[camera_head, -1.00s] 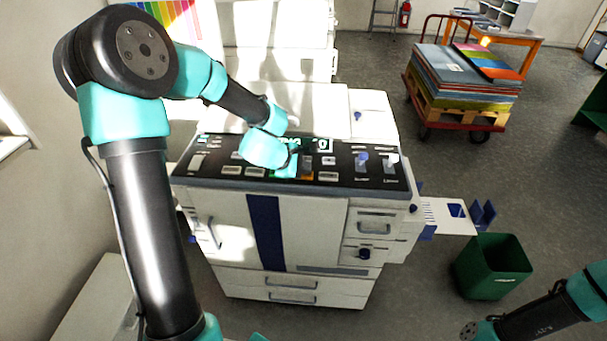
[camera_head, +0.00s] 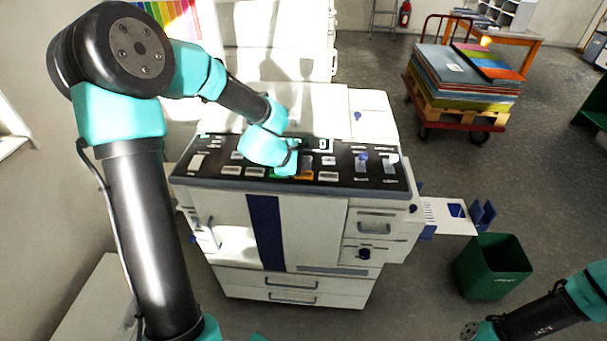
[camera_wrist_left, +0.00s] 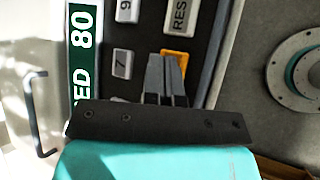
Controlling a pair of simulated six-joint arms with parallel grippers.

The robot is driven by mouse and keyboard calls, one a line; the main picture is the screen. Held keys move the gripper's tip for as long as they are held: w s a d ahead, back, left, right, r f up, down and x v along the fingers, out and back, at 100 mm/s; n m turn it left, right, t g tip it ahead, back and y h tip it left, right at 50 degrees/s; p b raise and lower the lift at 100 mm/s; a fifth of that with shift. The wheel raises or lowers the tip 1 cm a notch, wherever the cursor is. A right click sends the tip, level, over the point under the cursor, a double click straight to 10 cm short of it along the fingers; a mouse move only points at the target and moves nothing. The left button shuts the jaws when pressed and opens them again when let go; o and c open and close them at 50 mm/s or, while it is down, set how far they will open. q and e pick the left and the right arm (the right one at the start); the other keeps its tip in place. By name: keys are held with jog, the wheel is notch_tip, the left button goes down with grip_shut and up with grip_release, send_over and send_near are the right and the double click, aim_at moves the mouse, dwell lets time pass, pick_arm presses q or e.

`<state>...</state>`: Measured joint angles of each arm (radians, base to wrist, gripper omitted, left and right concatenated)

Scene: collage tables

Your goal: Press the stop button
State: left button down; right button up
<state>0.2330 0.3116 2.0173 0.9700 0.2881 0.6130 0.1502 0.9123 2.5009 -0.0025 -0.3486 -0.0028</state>
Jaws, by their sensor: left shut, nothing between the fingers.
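The control panel (camera_head: 342,178) is a dark strip across the top front of the white machine, with several keys. An orange key (camera_head: 305,176) sits near its middle, right of my left wrist. It also shows in the left wrist view as an orange-edged key (camera_wrist_left: 178,56), partly covered by my fingers; its label cannot be read, so I cannot tell if it is the stop button. My left gripper (camera_wrist_left: 167,60) is shut and empty, its tips over the orange key; contact cannot be told. In the head view its fingers are mostly hidden by the wrist. My right gripper is out of view.
A green display (camera_wrist_left: 82,40) reads 80. A green bin (camera_head: 490,268) stands right of the machine, and a loaded cart (camera_head: 460,100) stands behind it.

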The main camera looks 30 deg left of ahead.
aim_at(304, 176)
pick_arm(q)
jog(key=shift+r, duration=0.15)
jog(key=shift+r, duration=2.5)
